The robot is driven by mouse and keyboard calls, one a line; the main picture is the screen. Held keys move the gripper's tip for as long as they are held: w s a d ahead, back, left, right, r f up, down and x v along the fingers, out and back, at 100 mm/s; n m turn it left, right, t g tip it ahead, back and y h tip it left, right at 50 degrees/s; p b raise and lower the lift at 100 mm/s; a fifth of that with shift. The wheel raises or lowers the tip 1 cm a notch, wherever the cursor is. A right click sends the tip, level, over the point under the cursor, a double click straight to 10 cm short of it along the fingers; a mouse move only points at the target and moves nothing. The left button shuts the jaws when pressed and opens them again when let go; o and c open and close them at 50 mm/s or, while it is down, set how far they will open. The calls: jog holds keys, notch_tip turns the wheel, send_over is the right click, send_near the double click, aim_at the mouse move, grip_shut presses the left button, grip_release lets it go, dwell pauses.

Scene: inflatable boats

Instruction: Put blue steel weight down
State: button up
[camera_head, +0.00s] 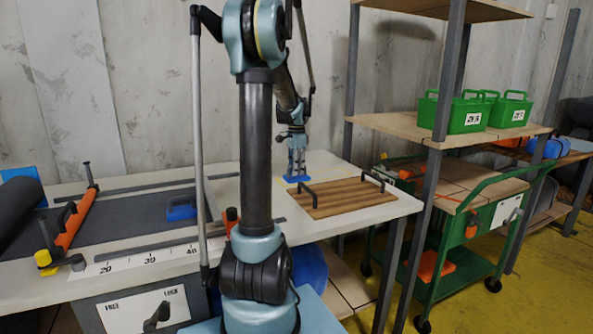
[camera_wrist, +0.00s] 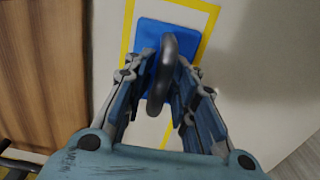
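The blue steel weight (camera_wrist: 152,40) is a flat blue block with a dark loop handle (camera_wrist: 166,65). In the wrist view it lies within a yellow outline on the pale table top. It also shows in the head view (camera_head: 297,179) at the table's back, beside the wooden board. My gripper (camera_wrist: 166,72) points down at it, with its fingers close on both sides of the handle and apparently closed on it. In the head view my gripper (camera_head: 297,167) is directly above the weight. The fingers hide part of the block, and any small gap beneath it cannot be seen.
The wooden board (camera_head: 333,199) with two dark handles lies just right of the weight in the head view. Another blue block (camera_head: 181,212) is on the dark mat (camera_head: 130,221) at left. A shelf with green crates (camera_head: 467,114) and a green cart (camera_head: 447,215) stand right.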

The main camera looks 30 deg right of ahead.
dwell(0.3)
notch_tip(320, 180, up, 12)
dwell(0.6)
dwell(0.4)
